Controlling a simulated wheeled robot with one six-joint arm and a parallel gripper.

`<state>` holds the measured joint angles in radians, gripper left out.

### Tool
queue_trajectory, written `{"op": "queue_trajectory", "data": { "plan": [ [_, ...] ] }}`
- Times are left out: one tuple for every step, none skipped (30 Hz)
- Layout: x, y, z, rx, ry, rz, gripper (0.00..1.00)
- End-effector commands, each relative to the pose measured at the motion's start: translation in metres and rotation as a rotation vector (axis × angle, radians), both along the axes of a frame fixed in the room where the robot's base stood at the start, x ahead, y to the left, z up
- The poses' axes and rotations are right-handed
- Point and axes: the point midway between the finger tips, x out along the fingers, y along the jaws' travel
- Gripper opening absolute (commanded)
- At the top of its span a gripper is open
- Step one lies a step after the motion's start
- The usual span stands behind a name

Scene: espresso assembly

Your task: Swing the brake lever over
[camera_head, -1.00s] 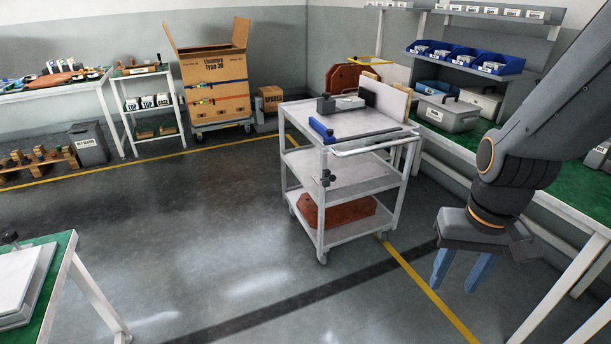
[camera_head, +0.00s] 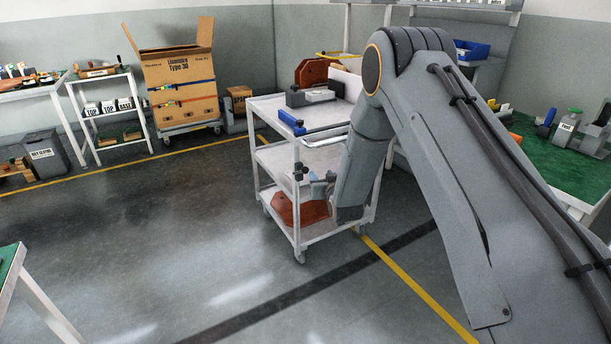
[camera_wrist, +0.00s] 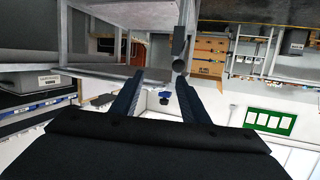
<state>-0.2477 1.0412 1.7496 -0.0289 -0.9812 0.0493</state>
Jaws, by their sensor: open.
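The brake lever (camera_head: 298,172) is a small dark part with knobs on the near corner post of the white cart (camera_head: 262,155). In the wrist view, which looks upside down, a dark bar with a round end (camera_wrist: 180,55) appears to be this lever. My gripper (camera_head: 321,183) is just right of the lever, beside the cart's middle and lower shelves. Its two blue fingers (camera_wrist: 160,77) are apart, with nothing held between them. The round end shows close to the right fingertip in the wrist view; I cannot tell whether they touch.
The cart carries a dark fixture (camera_head: 297,97) and a blue-ended bar (camera_head: 291,122) on top, and a brown part (camera_head: 300,209) on its bottom shelf. A cardboard box (camera_head: 182,85) stands behind. My arm hides the cart's right side. Floor left of the cart is clear.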

Motion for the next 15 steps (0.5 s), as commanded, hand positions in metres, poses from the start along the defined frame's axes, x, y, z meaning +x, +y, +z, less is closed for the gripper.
{"op": "queue_trajectory", "data": {
  "plan": [
    [0.004, 0.011, -0.015, 0.015, -0.044, 0.013, 0.41],
    [0.006, 0.016, -0.018, 0.024, -0.073, 0.020, 0.41],
    [0.008, 0.022, -0.022, 0.036, -0.108, 0.027, 0.41],
    [0.009, 0.026, -0.024, 0.045, -0.132, 0.032, 0.41],
    [0.010, 0.029, -0.027, 0.051, -0.151, 0.036, 0.41],
    [0.010, 0.033, -0.029, 0.060, -0.175, 0.040, 0.41],
    [0.010, 0.035, -0.030, 0.065, -0.189, 0.043, 0.41],
    [0.010, 0.037, -0.031, 0.070, -0.201, 0.046, 0.41],
    [0.011, 0.039, -0.032, 0.074, -0.213, 0.048, 0.41],
    [0.011, 0.040, -0.032, 0.076, -0.219, 0.049, 0.41],
    [0.013, 0.041, -0.033, 0.078, -0.223, 0.051, 0.41],
    [0.015, 0.042, -0.032, 0.080, -0.227, 0.051, 0.41],
    [0.017, 0.043, -0.032, 0.080, -0.229, 0.051, 0.41],
    [0.021, 0.045, -0.032, 0.080, -0.230, 0.051, 0.41],
    [0.025, 0.046, -0.031, 0.081, -0.231, 0.051, 0.41]
  ]
}}
